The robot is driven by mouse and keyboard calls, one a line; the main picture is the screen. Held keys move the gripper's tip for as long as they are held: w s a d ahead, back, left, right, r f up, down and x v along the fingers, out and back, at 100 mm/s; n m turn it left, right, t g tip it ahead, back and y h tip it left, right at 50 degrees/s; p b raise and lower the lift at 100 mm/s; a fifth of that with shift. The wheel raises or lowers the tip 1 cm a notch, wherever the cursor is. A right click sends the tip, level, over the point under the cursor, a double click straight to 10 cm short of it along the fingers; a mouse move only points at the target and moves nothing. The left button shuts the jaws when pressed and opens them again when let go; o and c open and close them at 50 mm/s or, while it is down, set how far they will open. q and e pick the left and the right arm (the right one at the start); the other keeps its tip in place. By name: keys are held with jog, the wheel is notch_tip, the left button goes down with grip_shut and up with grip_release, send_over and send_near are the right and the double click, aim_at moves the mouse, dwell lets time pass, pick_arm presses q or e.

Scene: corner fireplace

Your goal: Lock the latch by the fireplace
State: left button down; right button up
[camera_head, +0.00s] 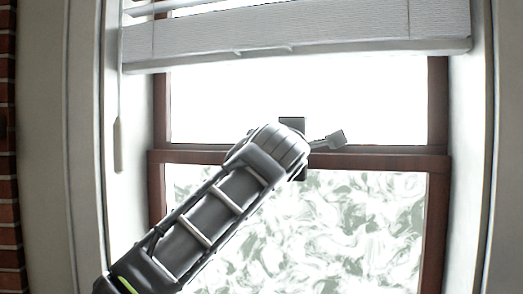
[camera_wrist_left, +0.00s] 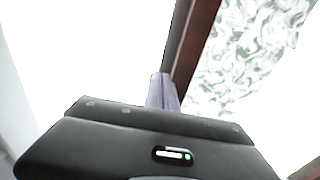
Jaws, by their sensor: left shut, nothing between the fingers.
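The latch sits at the middle of the window's meeting rail. Its dark backing plate (camera_head: 292,123) shows above and below my left wrist in the head view. A grey lever with a blocky end (camera_head: 335,139) sticks out to the right, tilted slightly up. My left arm reaches up from the lower left, and its wrist covers the middle of the latch. In the left wrist view my left gripper (camera_wrist_left: 162,80) is shut and empty, a narrow purple-grey shape beside the brown rail. I cannot tell whether it touches the latch. My right gripper is out of view.
The brown window rail (camera_head: 400,160) runs across behind my arm, with frosted glass (camera_head: 350,225) below. A white blind (camera_head: 300,35) hangs above, its wand (camera_head: 118,145) at the left. Brick (camera_head: 8,200) lines the far left edge. Room right of the lever is clear.

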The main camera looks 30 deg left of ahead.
pick_arm(q)
jog(key=shift+w+d+r+n+g+y, duration=0.15)
jog(key=shift+w+d+n+y, duration=0.1)
jog(key=shift+w+n+y, duration=0.25)
jog(key=shift+w+d+r+n+g+y, duration=0.1)
jog(key=shift+w+d+n+g+y, duration=0.15)
jog(key=shift+w+y, duration=0.35)
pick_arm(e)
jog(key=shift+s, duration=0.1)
pick_arm(q)
jog(key=shift+f, duration=0.1)
